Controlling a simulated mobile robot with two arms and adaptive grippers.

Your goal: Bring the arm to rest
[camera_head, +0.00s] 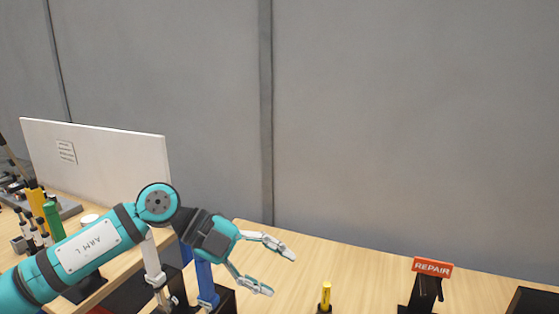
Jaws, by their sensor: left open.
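My left arm (92,251), teal with a label, comes in from the lower left and bends at a round dark joint. My left gripper (281,271) points right, with its two pale fingers spread apart. It is open and nothing shows between the fingers. It appears over the wooden table, to the left of a small yellow cylinder. My right gripper is not in view.
The wooden table (350,262) has bare surface behind the yellow cylinder (325,297). An orange REPAIR sign (432,267) stands on a black holder (421,294). A white panel (100,152) rises at left, with a green cylinder (53,220) and several small items before it. A grey wall (420,120) closes the back.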

